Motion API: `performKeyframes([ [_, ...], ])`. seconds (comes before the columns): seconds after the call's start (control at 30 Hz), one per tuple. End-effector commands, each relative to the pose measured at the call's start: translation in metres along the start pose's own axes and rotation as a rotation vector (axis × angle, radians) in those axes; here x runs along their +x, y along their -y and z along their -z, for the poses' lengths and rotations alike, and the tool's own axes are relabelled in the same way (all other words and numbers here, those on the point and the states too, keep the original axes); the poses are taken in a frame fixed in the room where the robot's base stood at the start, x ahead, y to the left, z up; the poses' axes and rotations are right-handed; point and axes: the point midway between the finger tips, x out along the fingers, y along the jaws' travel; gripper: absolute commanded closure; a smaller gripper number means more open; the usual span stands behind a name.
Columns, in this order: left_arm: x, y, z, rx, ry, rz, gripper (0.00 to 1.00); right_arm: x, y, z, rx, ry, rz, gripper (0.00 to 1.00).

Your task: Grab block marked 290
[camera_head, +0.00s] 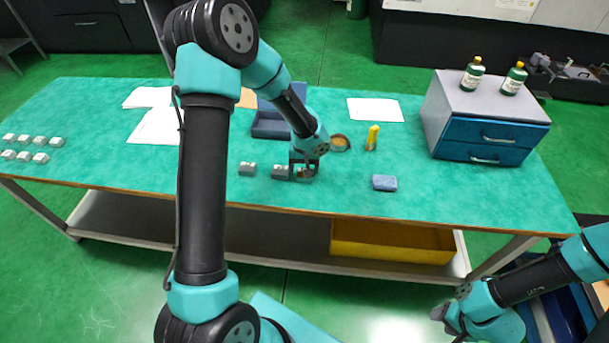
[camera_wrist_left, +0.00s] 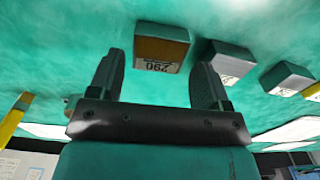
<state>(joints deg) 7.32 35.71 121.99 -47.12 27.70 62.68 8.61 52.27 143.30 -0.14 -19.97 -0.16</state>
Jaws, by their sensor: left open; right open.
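The block marked 290 (camera_wrist_left: 162,47) has a brown top and a white label that reads upside down in the left wrist view. It lies in front of and between the fingertips of my left gripper (camera_wrist_left: 160,68), which is open and holds nothing. In the head view my left gripper (camera_head: 304,164) is low over the right end of a short row of blocks, partly hiding the block there (camera_head: 304,175). Two grey blocks, the middle one (camera_head: 280,172) and the left one (camera_head: 247,169), stand beside it. My right gripper (camera_head: 447,316) is open and empty, in front of the table.
Several pale blocks (camera_head: 33,148) sit at the table's left end. A blue sponge-like block (camera_head: 384,183), a yellow tool (camera_head: 372,138) and a round dish (camera_head: 340,143) lie to the right. A blue drawer cabinet (camera_head: 490,130) carries two bottles. The front right tabletop is clear.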

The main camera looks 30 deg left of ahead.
Motion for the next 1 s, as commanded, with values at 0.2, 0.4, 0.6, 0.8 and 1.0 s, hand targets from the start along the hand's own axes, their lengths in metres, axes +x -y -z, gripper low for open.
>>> performKeyframes([
  [0.2,0.027,-0.001,-0.001,0.0,0.001,0.0,0.29,0.0,0.0,0.0,0.0,0.0,0.0,0.52],
  [0.4,0.029,-0.001,0.0,0.0,-0.001,-0.001,0.29,0.0,0.0,0.0,0.0,0.0,0.0,0.52],
  [0.6,0.029,-0.001,0.0,0.0,0.0,-0.001,0.29,0.0,0.0,0.0,0.0,0.0,0.0,0.52],
  [0.8,0.029,-0.001,0.0,0.0,0.0,-0.001,0.35,0.0,0.0,0.0,0.0,0.0,0.0,0.52],
  [1.0,0.029,-0.001,0.0,0.0,0.0,-0.001,0.55,0.0,0.0,0.0,0.0,0.0,0.0,0.52],
])
